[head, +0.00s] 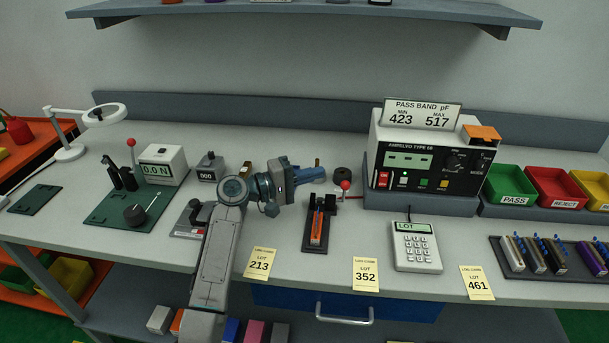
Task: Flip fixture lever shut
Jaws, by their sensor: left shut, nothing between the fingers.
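A black test fixture (306,238) stands on the bench in front of the meter, with an orange-brown part (317,227) with blue on top lying in it. Its lever has a red ball knob (345,185) standing up at the fixture's back right. My left gripper (318,171) is shut and empty, above and behind the fixture, to the left of the red knob and apart from it in the picture. Whether the lever is fully open is hard to tell. My right gripper is not in view.
The meter (430,151) stands right of the fixture, with a keypad (415,247) in front. Yellow lot cards (366,275) lie along the front edge. A green fixture board (112,208) with another red-knobbed lever is at left. A part tray (515,272) and bins (558,187) are at right.

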